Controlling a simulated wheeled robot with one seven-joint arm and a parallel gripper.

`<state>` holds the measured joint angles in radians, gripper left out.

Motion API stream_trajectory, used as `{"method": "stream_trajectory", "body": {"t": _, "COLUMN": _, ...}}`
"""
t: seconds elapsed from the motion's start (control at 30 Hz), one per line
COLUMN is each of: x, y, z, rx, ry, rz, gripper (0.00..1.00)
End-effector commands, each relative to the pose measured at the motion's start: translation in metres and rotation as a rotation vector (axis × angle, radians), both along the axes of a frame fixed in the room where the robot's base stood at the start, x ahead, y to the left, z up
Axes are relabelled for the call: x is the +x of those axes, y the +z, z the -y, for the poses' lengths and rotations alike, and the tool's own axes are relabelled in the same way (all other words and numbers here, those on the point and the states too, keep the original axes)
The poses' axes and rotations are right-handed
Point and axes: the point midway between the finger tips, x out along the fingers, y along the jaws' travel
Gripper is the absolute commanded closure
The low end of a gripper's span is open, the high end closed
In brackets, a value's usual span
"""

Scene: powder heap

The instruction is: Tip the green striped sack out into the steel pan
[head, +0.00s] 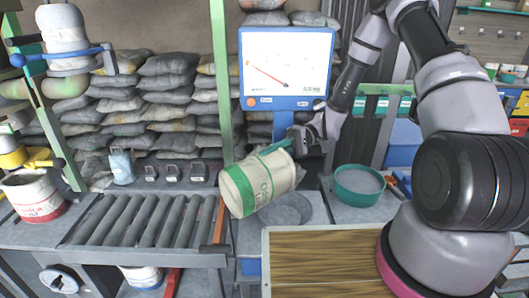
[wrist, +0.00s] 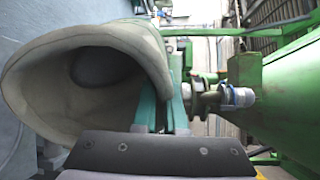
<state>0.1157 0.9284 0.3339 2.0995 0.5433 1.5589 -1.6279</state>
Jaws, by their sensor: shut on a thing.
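The cream sack with green stripes and green lettering (head: 262,180) hangs tilted in the air in the head view. My gripper (head: 287,147) is shut on its upper right edge. In the wrist view the sack's open mouth (wrist: 40,112) fills the left side, with a darker grey patch inside; whether that is powder I cannot tell. My gripper's green fingers (wrist: 162,108) pinch the cloth there. The round grey steel pan (head: 290,211) sits below and slightly right of the sack, partly hidden by it. No falling powder shows.
A scale display (head: 286,62) stands behind the sack. A green-rimmed round vessel (head: 359,186) is right of the pan. A roller conveyor (head: 140,222) lies to the left. A wooden board (head: 325,262) is in front. Stacked grey sacks (head: 165,90) fill the back.

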Motion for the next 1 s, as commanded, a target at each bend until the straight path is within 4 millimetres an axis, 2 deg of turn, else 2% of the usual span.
{"method": "stream_trajectory", "body": {"t": 0.53, "x": 0.021, "y": -0.013, "z": 0.031, "rx": 0.218, "ry": -0.004, "rz": -0.146, "gripper": 1.00}}
{"method": "stream_trajectory", "body": {"t": 1.0, "x": 0.039, "y": -0.014, "z": 0.058, "rx": 0.408, "ry": -0.003, "rz": -0.272, "gripper": 1.00}}
